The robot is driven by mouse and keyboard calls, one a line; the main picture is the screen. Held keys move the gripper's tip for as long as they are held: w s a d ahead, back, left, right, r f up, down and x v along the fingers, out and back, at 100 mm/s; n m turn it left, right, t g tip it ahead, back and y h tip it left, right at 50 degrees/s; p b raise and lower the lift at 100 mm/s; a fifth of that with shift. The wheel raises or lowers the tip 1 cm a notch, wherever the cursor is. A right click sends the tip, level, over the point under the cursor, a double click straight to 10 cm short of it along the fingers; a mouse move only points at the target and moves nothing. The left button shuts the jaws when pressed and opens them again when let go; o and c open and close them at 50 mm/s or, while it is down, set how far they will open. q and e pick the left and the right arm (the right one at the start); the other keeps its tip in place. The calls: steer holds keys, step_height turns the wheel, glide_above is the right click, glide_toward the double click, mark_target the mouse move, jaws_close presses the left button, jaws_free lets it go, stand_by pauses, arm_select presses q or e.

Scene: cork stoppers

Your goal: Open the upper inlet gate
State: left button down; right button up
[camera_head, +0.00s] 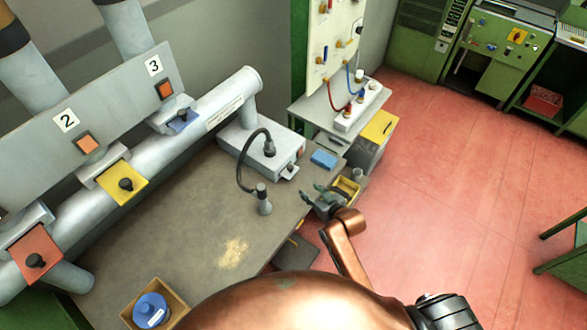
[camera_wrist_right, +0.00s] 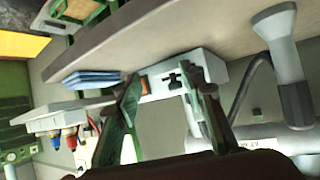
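A grey pipe (camera_head: 190,127) runs along the wall on the left. It carries a red gate plate (camera_head: 37,255), a yellow gate plate (camera_head: 122,184) and a blue gate plate (camera_head: 183,121), the red and yellow ones with black knobs. No label tells me which is the upper inlet gate. My right gripper (camera_head: 322,196) is at the bench's right edge, far from these plates. In the wrist view its green fingers (camera_wrist_right: 165,105) are spread with nothing between them; a grey box (camera_wrist_right: 188,76) with a black handle shows behind. My left gripper is not in view.
The red floor (camera_head: 450,190) to the right is largely free.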

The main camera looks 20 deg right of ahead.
steer(key=t, duration=0.2)
glide_toward(292, 168)
steer(key=w, duration=0.2)
steer(key=shift+y, duration=0.3)
steer(key=shift+f+x, duration=0.15)
steer(key=shift+x, duration=1.65)
steer(key=shift+f+x, duration=0.2)
steer(key=shift+x, duration=1.6)
steer(key=shift+s+a, duration=0.1)
steer(key=shift+s, duration=0.1)
steer(key=shift+c, duration=0.4)
steer(key=shift+g, duration=0.3)
jaws_close()
